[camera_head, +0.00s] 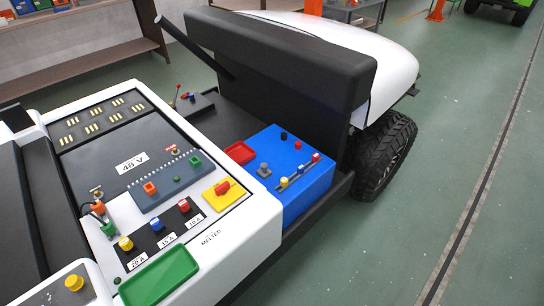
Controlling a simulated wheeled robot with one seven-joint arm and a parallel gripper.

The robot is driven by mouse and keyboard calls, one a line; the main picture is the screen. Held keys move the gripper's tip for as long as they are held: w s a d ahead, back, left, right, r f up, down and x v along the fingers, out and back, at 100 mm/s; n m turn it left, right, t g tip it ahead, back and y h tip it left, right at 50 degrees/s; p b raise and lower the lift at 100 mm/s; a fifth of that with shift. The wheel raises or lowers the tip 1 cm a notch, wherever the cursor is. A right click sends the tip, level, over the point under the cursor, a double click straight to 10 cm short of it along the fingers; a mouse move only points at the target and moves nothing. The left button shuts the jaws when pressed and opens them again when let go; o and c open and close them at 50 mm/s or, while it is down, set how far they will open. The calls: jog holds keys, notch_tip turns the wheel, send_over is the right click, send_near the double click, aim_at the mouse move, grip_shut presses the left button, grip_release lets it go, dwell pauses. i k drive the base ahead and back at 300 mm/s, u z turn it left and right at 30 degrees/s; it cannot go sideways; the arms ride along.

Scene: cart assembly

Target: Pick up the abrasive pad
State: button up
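I cannot pick out the abrasive pad with certainty. No plain loose pad stands out among the small parts in the head view. My gripper is not in view.
A white cart has a grey panel marked 48 V (130,164). A green tray (160,277) sits at its front edge. A yellow piece with a red knob (223,188) is nearby. The black seat back (290,65) rises behind.

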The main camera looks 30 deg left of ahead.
aim_at(264, 172)
jog(key=u, duration=0.6)
jog(key=i, duration=1)
jog(key=u, duration=0.75)
